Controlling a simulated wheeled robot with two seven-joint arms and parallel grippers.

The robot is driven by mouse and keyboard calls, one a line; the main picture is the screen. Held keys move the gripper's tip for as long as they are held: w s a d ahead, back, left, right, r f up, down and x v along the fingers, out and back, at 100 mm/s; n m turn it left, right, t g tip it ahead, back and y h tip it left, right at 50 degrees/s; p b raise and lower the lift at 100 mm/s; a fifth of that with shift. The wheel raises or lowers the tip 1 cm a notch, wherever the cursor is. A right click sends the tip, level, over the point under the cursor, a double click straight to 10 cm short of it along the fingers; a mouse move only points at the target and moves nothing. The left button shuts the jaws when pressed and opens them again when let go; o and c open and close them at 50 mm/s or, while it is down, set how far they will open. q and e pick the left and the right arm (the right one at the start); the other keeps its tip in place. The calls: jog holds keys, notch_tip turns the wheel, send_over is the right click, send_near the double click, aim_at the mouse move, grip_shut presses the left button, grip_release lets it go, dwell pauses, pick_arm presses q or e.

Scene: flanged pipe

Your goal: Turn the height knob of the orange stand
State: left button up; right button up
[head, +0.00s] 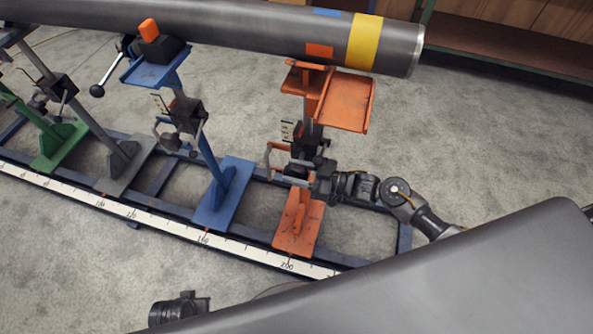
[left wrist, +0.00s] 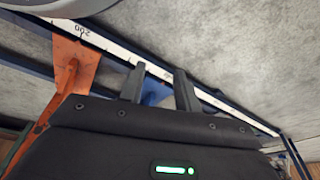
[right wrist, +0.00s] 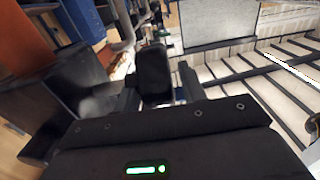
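The orange stand (head: 298,225) stands at the right end of the rail, under the pipe's right end. Its height knob is not clearly seen in the head view, where my right gripper (head: 312,175) covers the middle of the post. In the right wrist view a dark block (right wrist: 153,72), which looks like the knob, sits between the parted fingers of my right gripper (right wrist: 160,88). A small gap seems to show on its right side. My left gripper (left wrist: 158,88) is open and empty in the left wrist view, above the rail, with the orange base (left wrist: 72,65) to its left.
The steel pipe (head: 250,32) with a yellow band spans the stands. A blue stand (head: 222,195), a grey stand (head: 125,165) and a green stand (head: 60,145) stand left on the same rail with a white scale (head: 150,219). A wooden shelf (head: 505,45) is behind. Floor at right is clear.

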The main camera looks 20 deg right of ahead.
jog(key=c, duration=0.8)
jog(key=shift+f, duration=0.1)
